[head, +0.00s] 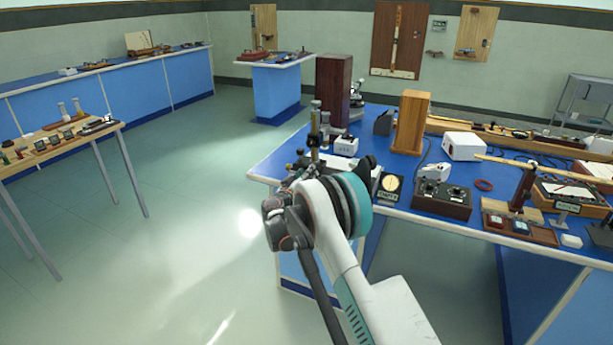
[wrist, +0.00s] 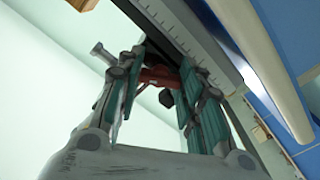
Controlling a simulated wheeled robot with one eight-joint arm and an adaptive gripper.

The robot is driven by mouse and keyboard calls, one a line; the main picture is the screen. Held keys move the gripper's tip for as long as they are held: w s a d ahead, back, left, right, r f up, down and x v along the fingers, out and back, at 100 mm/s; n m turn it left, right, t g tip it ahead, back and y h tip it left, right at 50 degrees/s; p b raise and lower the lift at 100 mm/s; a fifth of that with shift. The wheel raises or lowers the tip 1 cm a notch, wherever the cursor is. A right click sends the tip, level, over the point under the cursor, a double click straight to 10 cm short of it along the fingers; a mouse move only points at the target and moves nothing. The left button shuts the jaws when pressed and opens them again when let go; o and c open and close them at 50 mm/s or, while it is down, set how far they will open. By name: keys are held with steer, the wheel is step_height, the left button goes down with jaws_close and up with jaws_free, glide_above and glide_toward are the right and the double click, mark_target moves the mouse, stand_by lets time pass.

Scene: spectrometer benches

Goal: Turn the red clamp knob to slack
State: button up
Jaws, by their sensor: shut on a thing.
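The red clamp knob (wrist: 157,76) shows in the wrist view between the fingers of my gripper (wrist: 163,88). The two teal-padded fingers are shut on it, one on each side, and cover part of it. A small dark round piece sits just below the red part. A dark bar with a graduated pale scale (wrist: 178,28) runs past right behind the knob. In the head view my arm hides the gripper and the knob at the left corner of the blue bench (head: 268,168).
A brass upright instrument (head: 315,125) stands just beyond my wrist. A yellow-faced meter (head: 391,186) and a dark control box (head: 441,198) stand to the right on the bench. Tall wooden boxes (head: 411,123) stand behind. The floor (head: 190,215) to the left is clear.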

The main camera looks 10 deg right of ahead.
steer(key=n, duration=1.1)
steer(key=shift+a+n, duration=0.1)
steer(key=shift+n, duration=0.3)
stand_by(0.3)
steer(key=o, duration=1.1)
steer(key=v, duration=1.2)
